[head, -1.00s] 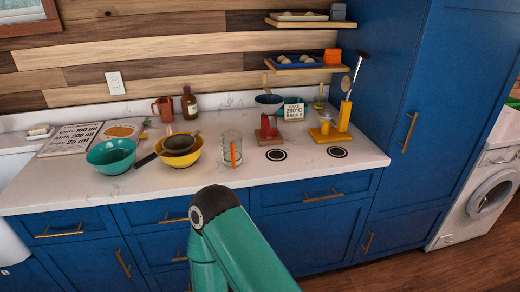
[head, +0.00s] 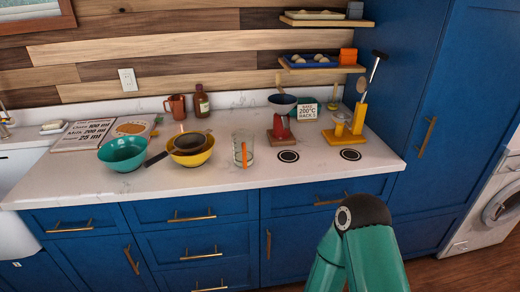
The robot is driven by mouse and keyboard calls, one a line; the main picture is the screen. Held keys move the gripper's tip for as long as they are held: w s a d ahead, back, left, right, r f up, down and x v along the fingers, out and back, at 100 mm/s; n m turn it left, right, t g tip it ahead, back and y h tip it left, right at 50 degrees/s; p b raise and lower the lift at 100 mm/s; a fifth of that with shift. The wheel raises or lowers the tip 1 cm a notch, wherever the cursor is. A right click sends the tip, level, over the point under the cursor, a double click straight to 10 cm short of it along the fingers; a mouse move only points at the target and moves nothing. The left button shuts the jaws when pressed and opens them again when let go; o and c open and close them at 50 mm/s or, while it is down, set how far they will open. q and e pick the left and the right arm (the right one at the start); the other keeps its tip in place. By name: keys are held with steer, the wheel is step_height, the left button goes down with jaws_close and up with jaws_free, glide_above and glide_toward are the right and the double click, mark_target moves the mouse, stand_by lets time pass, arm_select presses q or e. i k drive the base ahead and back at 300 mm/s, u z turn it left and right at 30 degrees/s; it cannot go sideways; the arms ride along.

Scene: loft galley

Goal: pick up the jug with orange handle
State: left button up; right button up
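The jug with orange handle (head: 252,145) is a clear glass vessel standing upright on the white counter, right of the yellow bowl. Its upright orange handle faces me. Nothing touches it. A teal link of one of my arms rises at the lower right, in front of the cabinets, well apart from the jug. Neither of my grippers shows.
A yellow bowl (head: 206,159) with a dark pan in it and a teal bowl (head: 123,154) stand left of the jug. A red stand (head: 283,130) and a yellow stand (head: 345,137) are to the right. The counter's front strip (head: 240,184) is clear.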

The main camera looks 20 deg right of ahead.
mark_target(242, 139)
steer(key=i, duration=0.9)
steer(key=z, duration=0.05)
